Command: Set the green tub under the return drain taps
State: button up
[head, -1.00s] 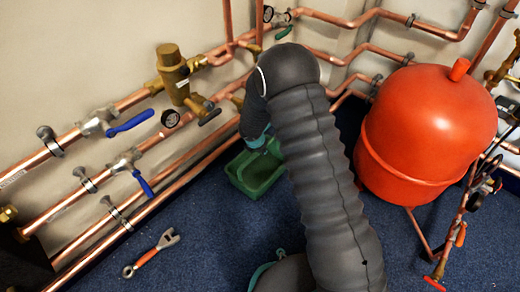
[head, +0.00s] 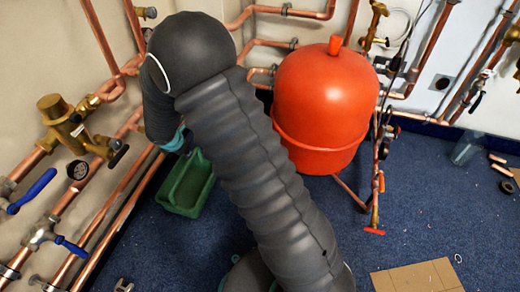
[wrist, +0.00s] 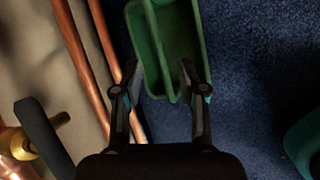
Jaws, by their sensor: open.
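The green tub (head: 186,188) stands on the blue floor beside the lowest copper pipe, partly behind my arm in the head view. In the wrist view the tub (wrist: 178,35) lies ahead, its near end between my fingers. My gripper (wrist: 159,68) is open, with one finger to each side of that end; I cannot tell whether either touches it. My arm hides most of the gripper in the head view. A low tap with a red handle (head: 375,231) stands right of the red vessel; I cannot tell whether it is a return drain tap.
The red vessel (head: 322,105) stands right of my arm. Copper pipes with blue-handled valves (head: 38,190) line the left wall. A cardboard sheet (head: 418,278) lies at front right and a clear jar (head: 467,148) at far right. Floor between them is open.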

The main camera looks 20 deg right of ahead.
jog(key=s+d+r+m+h, duration=0.1)
jog(key=s+d+r+m, duration=0.55)
jog(key=r, duration=0.35)
jog(key=s+d+r+m, duration=0.5)
jog(key=d+r+m, duration=0.15)
jog(key=r, duration=0.45)
jog(key=s+d+r+m, duration=0.1)
jog(key=s+r+m, duration=0.1)
jog(key=s+m, duration=0.2)
jog(key=s+d+r+m+y, duration=0.1)
jog(key=s+m, duration=0.3)
jog(key=s, duration=0.6)
jog(key=s+d+r+m+y, duration=0.1)
jog(key=s+d+r+m, duration=0.1)
jog(key=s, duration=0.5)
jog(key=shift+r+m, duration=0.9)
jog(key=shift+m, duration=0.2)
